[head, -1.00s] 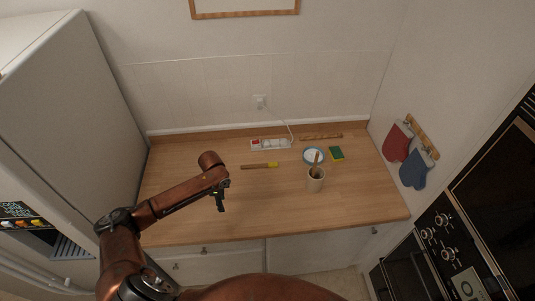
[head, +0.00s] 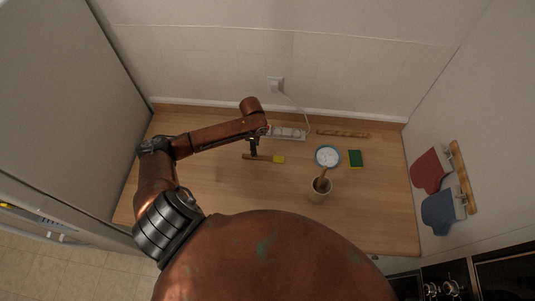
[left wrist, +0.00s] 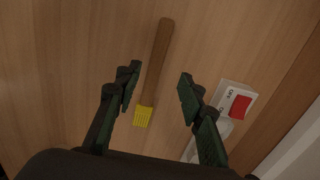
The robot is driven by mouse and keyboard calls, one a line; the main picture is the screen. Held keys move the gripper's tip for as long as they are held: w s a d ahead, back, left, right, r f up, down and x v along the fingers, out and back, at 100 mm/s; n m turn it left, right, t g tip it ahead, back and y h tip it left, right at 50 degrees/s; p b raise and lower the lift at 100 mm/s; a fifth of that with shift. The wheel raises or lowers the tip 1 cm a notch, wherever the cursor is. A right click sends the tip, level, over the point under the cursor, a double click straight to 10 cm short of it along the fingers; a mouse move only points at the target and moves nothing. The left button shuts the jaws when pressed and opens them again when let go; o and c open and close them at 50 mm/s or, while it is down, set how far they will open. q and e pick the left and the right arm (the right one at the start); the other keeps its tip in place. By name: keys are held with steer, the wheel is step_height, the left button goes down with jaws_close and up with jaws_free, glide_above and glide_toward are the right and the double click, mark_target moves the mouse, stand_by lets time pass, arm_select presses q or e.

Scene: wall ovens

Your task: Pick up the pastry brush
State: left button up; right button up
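The pastry brush lies flat on the wooden counter, with a brown wooden handle (left wrist: 158,58) and yellow bristles (left wrist: 143,116); in the head view its yellow end (head: 279,159) points right. My left gripper (left wrist: 158,82) is open above the brush in the left wrist view, with the brush between its two dark green fingers and not touched by them. In the head view the left gripper (head: 253,152) hangs over the handle part of the brush and hides some of it. My right gripper is not in view.
A white power strip (head: 288,133) with a red switch lies close behind the brush. To the right are a blue-rimmed plate (head: 318,163), a green sponge (head: 355,159), a utensil cup (head: 319,195) and a rolling pin (head: 343,134). The counter's left part is clear.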

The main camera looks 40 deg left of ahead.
mark_target(263, 158)
arm_select(q)
steer(key=shift+s+d+f+p, duration=0.15)
steer(key=shift+s+f+p, duration=0.3)
steer(key=shift+s+f, duration=0.3)
steer(key=f, duration=0.1)
steer(key=w+f, duration=0.1)
steer(key=f, duration=0.1)
steer(key=shift+w+d+f+p, duration=0.1)
steer(key=shift+w+d+p, duration=0.1)
steer(key=shift+p, duration=0.1)
steer(key=shift+s+a+f, duration=0.1)
steer(key=shift+s+f, duration=0.05)
steer(key=shift+f, duration=0.3)
steer(key=shift+s, duration=0.15)
steer(key=shift+w+f, duration=0.1)
steer(key=shift+w, duration=0.2)
steer(key=c, duration=0.4)
steer(key=shift+s, duration=0.2)
steer(key=c, duration=0.4)
jaws_close()
steer(key=shift+w, duration=0.1)
steer(key=shift+r, duration=0.25)
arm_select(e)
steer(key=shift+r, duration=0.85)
